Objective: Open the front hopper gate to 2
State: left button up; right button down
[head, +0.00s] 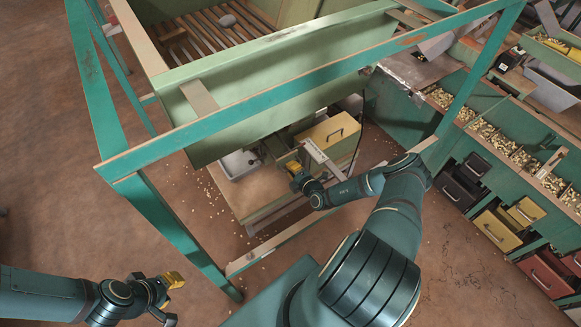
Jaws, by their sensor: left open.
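The large green hopper (270,78) hangs in a teal frame in the upper middle of the head view. Below its front wall a pale bar or plate with small marks (322,157) runs slantwise. I cannot tell whether it belongs to the front gate, or how far the gate is open. My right gripper (294,170) reaches under the hopper, close to the left of this bar. Its yellow fingertip shows; whether it touches anything is unclear. My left gripper (170,298) is open and empty at the lower left, over the floor, far from the hopper.
A yellowish box with a dark handle (326,133) and a white tray (239,163) sit under the hopper. The teal frame rail (250,103) crosses above my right arm. Benches with nut bins (496,140) and drawers line the right. The floor at left is mostly clear.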

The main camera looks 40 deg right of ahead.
jog(key=v, duration=0.2)
jog(key=p+v, duration=0.1)
jog(key=v, duration=0.1)
jog(key=shift+s+f, duration=0.2)
jog(key=shift+f, duration=0.2)
jog(key=c, duration=1.1)
grip_release()
jog(key=shift+o, duration=0.2)
jog(key=v, duration=1.2)
jog(key=shift+r, duration=0.1)
